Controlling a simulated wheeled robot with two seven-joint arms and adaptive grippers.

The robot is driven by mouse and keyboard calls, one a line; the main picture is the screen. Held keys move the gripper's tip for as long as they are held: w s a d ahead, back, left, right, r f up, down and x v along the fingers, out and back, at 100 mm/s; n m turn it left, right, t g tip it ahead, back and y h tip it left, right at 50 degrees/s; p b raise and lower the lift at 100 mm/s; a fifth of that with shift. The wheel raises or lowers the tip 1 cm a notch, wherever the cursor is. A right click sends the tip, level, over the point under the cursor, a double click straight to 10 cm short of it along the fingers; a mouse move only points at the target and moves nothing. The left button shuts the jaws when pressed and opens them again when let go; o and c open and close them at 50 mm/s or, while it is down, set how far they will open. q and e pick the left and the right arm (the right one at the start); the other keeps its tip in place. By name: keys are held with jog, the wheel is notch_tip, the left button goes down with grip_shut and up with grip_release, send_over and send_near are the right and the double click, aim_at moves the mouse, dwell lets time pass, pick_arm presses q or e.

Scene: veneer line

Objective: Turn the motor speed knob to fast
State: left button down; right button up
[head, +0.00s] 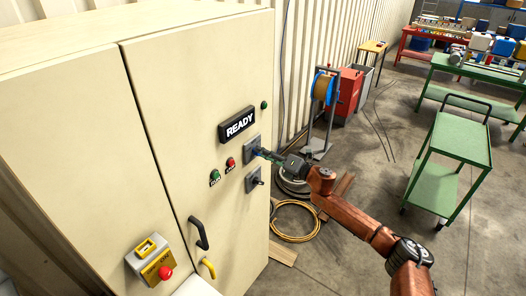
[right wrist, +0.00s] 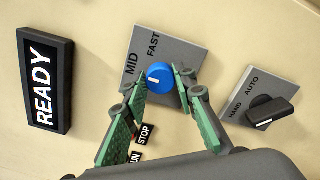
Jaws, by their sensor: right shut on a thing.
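The blue motor speed knob (right wrist: 160,77) sits on a grey plate (right wrist: 185,50) marked MID and FAST, on the cream cabinet door. A short white mark shows on the knob's left side in the right wrist view, facing nearer MID than FAST. My right gripper (right wrist: 159,82) has its green fingers on either side of the knob and is shut on it. In the head view my right gripper (head: 262,153) reaches the upper grey plate (head: 250,144) from the right, and the knob is mostly hidden. My left gripper is not in view.
A READY sign (head: 237,125) is above the plate. A black HAND/AUTO selector (right wrist: 268,111) is just below. A red button (head: 231,162) and a green button (head: 214,175) are to the left. A black door handle (head: 198,233) and yellow emergency-stop box (head: 148,254) are lower.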

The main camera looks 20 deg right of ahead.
jog(key=shift+d+f+m+p, duration=0.1)
jog(key=shift+m+p, duration=3.2)
jog(key=shift+m, duration=2.6)
jog(key=shift+f, duration=0.1)
jog(key=o, duration=1.2)
jog(key=shift+c, duration=0.2)
jog(key=v, duration=1.2)
